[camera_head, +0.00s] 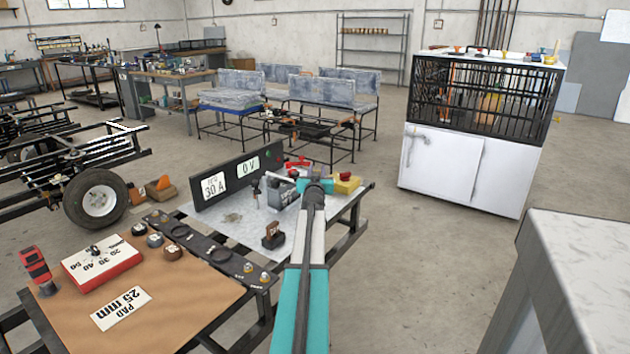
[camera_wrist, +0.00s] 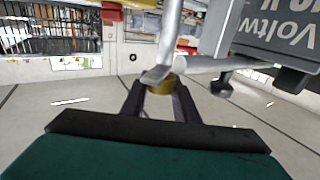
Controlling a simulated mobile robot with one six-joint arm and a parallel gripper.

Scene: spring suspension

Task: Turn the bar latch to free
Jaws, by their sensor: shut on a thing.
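In the wrist view, my gripper (camera_wrist: 160,98) has its two dark fingers closed around a brass-coloured round piece (camera_wrist: 160,86). This piece sits at the bend of a light grey metal bar (camera_wrist: 168,40), which looks like the bar latch. In the head view, my arm reaches over the bench to a grey box (camera_head: 282,192); the arm hides my fingertips and the latch.
A black panel (camera_head: 225,182) reading 30 A and 0 V stands behind the bench top. A yellow block (camera_head: 346,184) is just right of my arm's end. A white cabinet (camera_head: 465,165) stands at back right, with open floor between. A grey block (camera_head: 580,265) is at near right.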

